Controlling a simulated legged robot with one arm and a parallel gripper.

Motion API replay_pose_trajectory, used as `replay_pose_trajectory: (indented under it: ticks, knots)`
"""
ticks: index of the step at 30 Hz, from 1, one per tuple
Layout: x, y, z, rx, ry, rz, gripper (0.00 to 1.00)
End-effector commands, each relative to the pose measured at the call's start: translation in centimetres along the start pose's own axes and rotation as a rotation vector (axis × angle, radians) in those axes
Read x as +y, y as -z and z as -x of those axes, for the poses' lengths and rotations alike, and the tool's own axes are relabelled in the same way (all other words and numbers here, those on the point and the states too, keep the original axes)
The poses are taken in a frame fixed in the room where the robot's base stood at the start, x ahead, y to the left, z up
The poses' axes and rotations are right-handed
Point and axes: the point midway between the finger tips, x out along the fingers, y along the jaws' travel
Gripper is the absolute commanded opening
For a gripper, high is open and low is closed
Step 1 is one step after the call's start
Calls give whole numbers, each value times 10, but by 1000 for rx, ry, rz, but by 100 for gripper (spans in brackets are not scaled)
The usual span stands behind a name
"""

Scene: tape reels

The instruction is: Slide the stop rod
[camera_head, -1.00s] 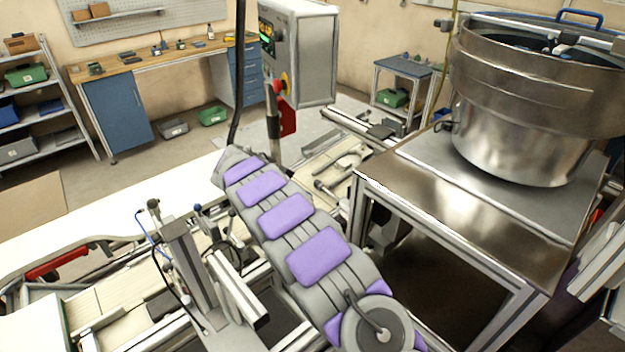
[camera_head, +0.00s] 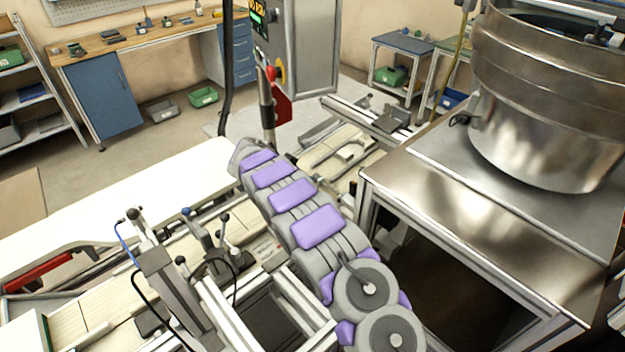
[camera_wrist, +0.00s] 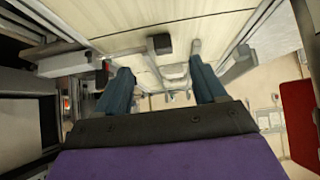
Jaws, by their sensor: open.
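A thin grey rod with a dark block at its end (camera_wrist: 162,43) reaches in from a metal bracket (camera_wrist: 72,60) at the left, over cream conveyor slats, in the wrist view. It looks like the stop rod, though I cannot be sure. My gripper (camera_wrist: 160,67) shows as two teal fingers spread wide apart, with nothing held between them. The dark block appears beyond the fingertips, between their lines; the gap in depth is unclear. In the head view my purple and grey arm reaches over the conveyor and its far end hides the gripper.
A control box with a red knob (camera_head: 270,73) stands just beyond my arm. A steel table (camera_head: 480,215) bearing a large metal bowl (camera_head: 545,100) is close on the right. Clamps and posts (camera_head: 165,270) rise from the conveyor frame at left. A red panel (camera_wrist: 298,115) is at right.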

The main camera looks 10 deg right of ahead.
Motion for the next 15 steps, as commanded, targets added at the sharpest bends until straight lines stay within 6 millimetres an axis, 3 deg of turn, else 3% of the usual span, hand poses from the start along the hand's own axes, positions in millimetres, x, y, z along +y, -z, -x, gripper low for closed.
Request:
replay_pose_trajectory:
  ticks: [9,15]
  knots:
    - [1,-2,-62,-2,-1,1,70]
    - [-1,-1,-79,0,2,1,70]
